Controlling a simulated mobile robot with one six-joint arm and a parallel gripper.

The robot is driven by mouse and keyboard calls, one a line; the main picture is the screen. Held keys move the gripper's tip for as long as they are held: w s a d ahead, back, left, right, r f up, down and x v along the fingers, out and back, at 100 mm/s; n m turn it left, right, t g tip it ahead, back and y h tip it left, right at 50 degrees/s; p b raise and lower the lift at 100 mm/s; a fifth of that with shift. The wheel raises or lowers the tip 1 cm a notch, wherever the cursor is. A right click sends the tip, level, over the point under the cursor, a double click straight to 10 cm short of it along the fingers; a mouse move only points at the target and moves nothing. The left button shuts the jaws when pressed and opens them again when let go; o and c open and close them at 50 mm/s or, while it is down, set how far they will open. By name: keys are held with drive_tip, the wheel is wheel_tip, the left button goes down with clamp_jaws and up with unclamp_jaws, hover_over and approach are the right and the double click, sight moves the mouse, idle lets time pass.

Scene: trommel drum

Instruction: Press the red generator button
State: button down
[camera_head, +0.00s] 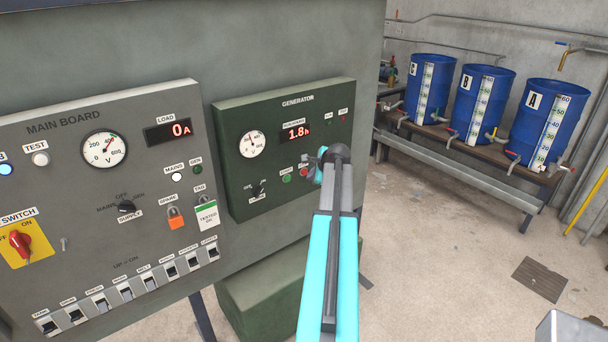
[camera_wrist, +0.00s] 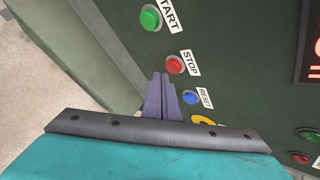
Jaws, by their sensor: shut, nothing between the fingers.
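The generator panel (camera_head: 236,190) is a dark green box with a gauge and a red display reading 1.8 h. Its red button (camera_head: 304,172), partly beside my arm, sits right of a green button (camera_head: 287,179). In the wrist view the red button (camera_wrist: 175,65) is labelled STOP, between the green START button (camera_wrist: 150,18) and the blue RESET button (camera_wrist: 190,98). My gripper (camera_wrist: 161,76) is shut and empty, its tips just left of the red button. My gripper (camera_head: 312,160) also shows at the panel's lower right. I cannot tell whether the tips touch the panel.
The main board (camera_head: 75,170), with switches and a padlock, stands left of the generator panel. A green block (camera_head: 260,290) lies below it. Blue drums (camera_head: 545,115) stand on a bench (camera_head: 470,165) at right. The floor (camera_head: 430,250) between is mostly clear.

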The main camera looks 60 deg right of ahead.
drive_tip(key=shift+s, duration=0.15)
drive_tip(key=s, duration=0.1)
drive_tip(key=s+a, duration=0.1)
drive_tip(key=s, duration=0.2)
drive_tip(key=shift+s+a, duration=0.25)
drive_tip(key=shift+a, duration=0.05)
idle(0.5)
idle(0.6)
